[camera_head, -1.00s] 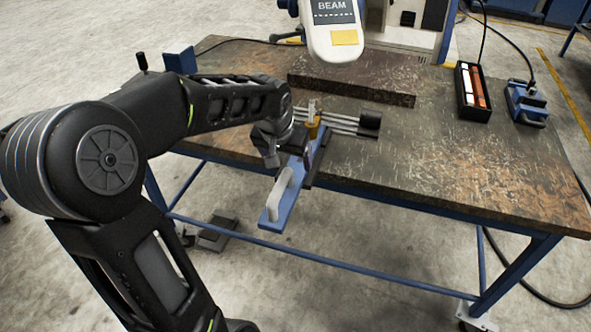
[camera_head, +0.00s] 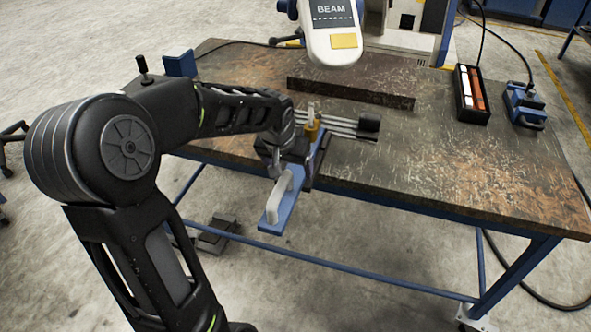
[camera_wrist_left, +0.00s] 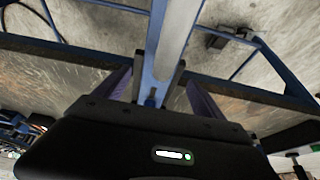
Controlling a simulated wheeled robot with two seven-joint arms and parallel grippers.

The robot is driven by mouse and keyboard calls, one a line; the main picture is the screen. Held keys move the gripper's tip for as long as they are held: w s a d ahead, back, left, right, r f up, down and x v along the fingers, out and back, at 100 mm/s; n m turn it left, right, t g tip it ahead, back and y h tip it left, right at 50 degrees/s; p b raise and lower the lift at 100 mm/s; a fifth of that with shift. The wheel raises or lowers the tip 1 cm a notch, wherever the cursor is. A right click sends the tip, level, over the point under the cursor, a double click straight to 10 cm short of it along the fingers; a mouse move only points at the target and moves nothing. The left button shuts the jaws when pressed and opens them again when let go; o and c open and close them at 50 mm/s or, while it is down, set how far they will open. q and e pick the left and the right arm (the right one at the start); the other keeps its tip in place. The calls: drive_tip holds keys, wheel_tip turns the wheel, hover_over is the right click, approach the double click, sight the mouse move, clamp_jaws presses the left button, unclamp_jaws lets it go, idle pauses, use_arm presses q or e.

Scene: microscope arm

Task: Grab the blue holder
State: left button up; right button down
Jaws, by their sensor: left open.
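The blue holder (camera_head: 272,215) is a long blue bar with a pale, arched handle (camera_head: 283,190) on top, and its near end juts out past the front edge of the workbench. My left gripper (camera_head: 304,165) is at the bench edge, beside the far part of the holder. In the left wrist view the blue holder (camera_wrist_left: 152,45) and its pale handle (camera_wrist_left: 176,25) run between the two open fingers of my left gripper (camera_wrist_left: 157,82). Contact between fingers and holder cannot be made out. My right gripper is not in view.
The brown workbench (camera_head: 450,160) has free room on its right. A metal-rod fixture (camera_head: 345,127) with a yellow part (camera_head: 311,130) stands beyond the gripper. A white microscope head (camera_head: 333,40) overhangs the bench. A black tray (camera_head: 472,95) and a blue device (camera_head: 524,105) stand at the right.

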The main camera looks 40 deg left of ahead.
use_arm(q)
drive_tip(key=x, duration=0.4)
drive_tip(key=shift+w+f, duration=0.3)
drive_tip(key=shift+w, duration=0.05)
drive_tip(key=shift+c, duration=0.2)
clamp_jaws()
idle(0.7)
drive_tip(key=shift+r, duration=0.15)
